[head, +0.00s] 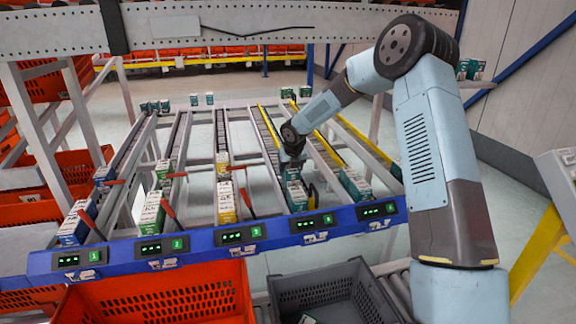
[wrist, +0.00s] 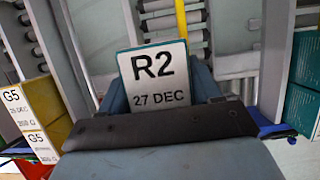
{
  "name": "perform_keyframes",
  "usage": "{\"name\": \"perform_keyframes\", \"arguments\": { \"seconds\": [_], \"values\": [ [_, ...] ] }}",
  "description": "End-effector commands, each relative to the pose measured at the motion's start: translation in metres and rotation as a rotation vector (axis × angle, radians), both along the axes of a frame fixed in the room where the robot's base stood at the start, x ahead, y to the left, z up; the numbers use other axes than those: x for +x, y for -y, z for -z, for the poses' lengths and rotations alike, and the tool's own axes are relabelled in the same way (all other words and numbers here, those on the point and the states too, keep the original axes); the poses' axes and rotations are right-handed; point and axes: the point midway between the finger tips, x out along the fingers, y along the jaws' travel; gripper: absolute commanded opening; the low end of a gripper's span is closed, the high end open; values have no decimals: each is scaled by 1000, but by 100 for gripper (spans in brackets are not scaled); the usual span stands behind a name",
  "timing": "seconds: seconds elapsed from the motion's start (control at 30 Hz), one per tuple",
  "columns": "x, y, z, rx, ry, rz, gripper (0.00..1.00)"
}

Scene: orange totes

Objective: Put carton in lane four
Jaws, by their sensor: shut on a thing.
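My gripper (head: 292,157) is shut on a teal carton with a white label reading "R2 27 DEC" (wrist: 158,78), which sits between the fingers in the wrist view. In the head view my gripper points down over the front part of lane four, whose green-lit display (head: 312,222) is on the blue rail (head: 275,232). Teal carton surface (head: 297,196) shows just below my gripper there. I cannot tell whether the held carton touches the rollers. My arm and gripper hide part of the lane.
Yellow-and-white G5 cartons (wrist: 25,120) stand on the left in the wrist view; a teal carton (head: 355,184) stands in lane five on the right. Red levers (head: 246,202) stick up between lanes. An orange tote (head: 160,295) and a grey tote (head: 335,292) sit below the rail.

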Motion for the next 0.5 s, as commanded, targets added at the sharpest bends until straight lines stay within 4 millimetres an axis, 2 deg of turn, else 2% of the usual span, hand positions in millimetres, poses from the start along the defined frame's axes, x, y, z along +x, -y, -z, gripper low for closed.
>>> {"name": "perform_keyframes", "arguments": {
  "seconds": [0.2,0.5],
  "values": [
    [0,0,22,1,-2,0,24],
    [0,0,40,0,-2,0,24]
  ]
}}
